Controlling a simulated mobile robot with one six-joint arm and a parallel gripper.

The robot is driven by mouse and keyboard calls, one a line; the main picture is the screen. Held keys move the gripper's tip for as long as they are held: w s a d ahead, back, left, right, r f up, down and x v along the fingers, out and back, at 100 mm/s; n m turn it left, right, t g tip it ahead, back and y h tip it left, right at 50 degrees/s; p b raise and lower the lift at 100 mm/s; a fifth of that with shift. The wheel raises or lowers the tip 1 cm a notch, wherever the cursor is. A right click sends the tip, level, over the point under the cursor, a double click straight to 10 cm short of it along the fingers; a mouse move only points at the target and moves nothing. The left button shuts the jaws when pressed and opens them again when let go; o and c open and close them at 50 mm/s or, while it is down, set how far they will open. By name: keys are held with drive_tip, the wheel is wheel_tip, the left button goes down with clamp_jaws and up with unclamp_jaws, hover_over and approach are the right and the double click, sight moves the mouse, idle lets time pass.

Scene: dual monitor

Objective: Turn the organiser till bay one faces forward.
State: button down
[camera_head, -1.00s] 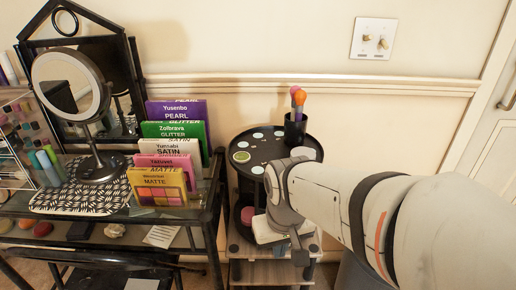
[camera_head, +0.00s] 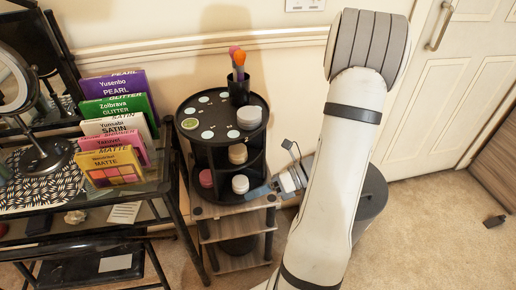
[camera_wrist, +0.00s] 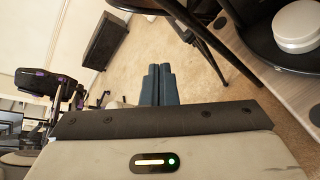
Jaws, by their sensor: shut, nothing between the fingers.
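The organiser (camera_head: 216,117) is a round black tiered stand on a small wooden shelf unit in the head view. Its top has pale round discs, one green-labelled disc, a white jar (camera_head: 249,117) and a cup of brushes (camera_head: 239,90). Its lower bays hold a pink jar (camera_head: 206,178) and white jars (camera_head: 240,184). No bay number is legible. My gripper (camera_head: 259,192) is at the organiser's lower right, its blue fingers pointing left; contact cannot be told. In the wrist view its fingers (camera_wrist: 157,85) are together and empty. Part of the organiser (camera_wrist: 262,43) shows at upper right there.
A glass-topped dressing table (camera_head: 150,192) with upright palettes (camera_head: 117,115) and a round mirror stands close on the left. A dark bin (camera_head: 371,196) stands behind my arm. The wall is close behind the organiser. Carpet at the right is mostly clear.

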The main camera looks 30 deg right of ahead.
sight(264, 163)
drive_tip(key=w+d+f+m+t+h+p, duration=0.1)
drive_tip(key=d+f+m+t+h, duration=0.25)
drive_tip(key=d+m+t, duration=1.05)
drive_tip(key=w+a+g, duration=0.1)
drive_tip(key=w, duration=0.2)
drive_tip(key=w+a+m+g+b, duration=0.1)
drive_tip(key=w+a, duration=0.1)
drive_tip(key=w, duration=0.2)
drive_tip(key=w+a+m+b, duration=0.1)
drive_tip(key=w+a, duration=0.1)
drive_tip(key=w, duration=0.1)
drive_tip(key=shift+w+a+f+g, duration=0.1)
drive_tip(key=shift+w+g, duration=0.1)
drive_tip(key=shift+g, duration=0.2)
drive_tip(key=shift+w+d, duration=0.3)
drive_tip(key=shift+w, duration=0.05)
drive_tip(key=shift+w+y, duration=0.2)
drive_tip(key=shift+y, duration=0.15)
drive_tip(key=shift+g+p, duration=0.3)
